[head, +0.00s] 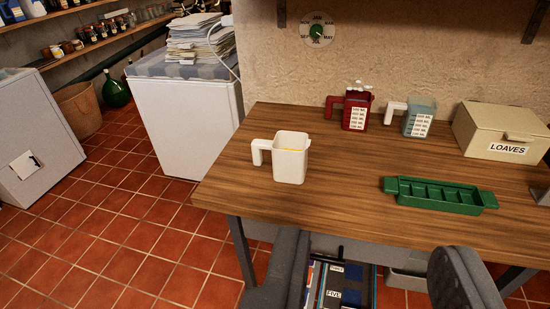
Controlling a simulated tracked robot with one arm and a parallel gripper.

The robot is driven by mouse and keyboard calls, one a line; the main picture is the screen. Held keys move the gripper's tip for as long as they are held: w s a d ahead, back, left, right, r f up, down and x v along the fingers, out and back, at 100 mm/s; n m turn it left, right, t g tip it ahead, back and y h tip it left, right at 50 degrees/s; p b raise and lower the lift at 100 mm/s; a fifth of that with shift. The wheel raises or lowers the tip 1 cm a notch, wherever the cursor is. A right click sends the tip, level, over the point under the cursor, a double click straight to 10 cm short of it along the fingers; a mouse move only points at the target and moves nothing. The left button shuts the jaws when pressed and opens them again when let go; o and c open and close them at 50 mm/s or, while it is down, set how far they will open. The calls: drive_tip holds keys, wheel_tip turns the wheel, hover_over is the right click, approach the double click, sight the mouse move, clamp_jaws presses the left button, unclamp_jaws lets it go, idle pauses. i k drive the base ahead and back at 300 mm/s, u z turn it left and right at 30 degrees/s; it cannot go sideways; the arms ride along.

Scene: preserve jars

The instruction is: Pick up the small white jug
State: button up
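The small white jug (289,163) stands upright on the left part of the wooden table (345,225). It is squarish, its handle points left, and something yellow shows just inside its rim. My gripper (376,243) shows as two dark grey fingers at the bottom of the view, spread wide apart with nothing held between them. The fingers are nearer to me than the jug and low in the picture, with the jug above the left finger. Nothing hides the jug.
A dark red jug (356,110) and a grey-blue jug (419,118) stand at the table's back. A beige LOAVES box (500,130) is at right, with a green divided tray (440,194) before it. Bare wood surrounds the white jug. A white cabinet (186,125) stands beyond the table's left.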

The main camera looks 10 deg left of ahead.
sight(279, 157)
drive_tip(key=i, duration=0.9)
drive_tip(key=z, duration=0.05)
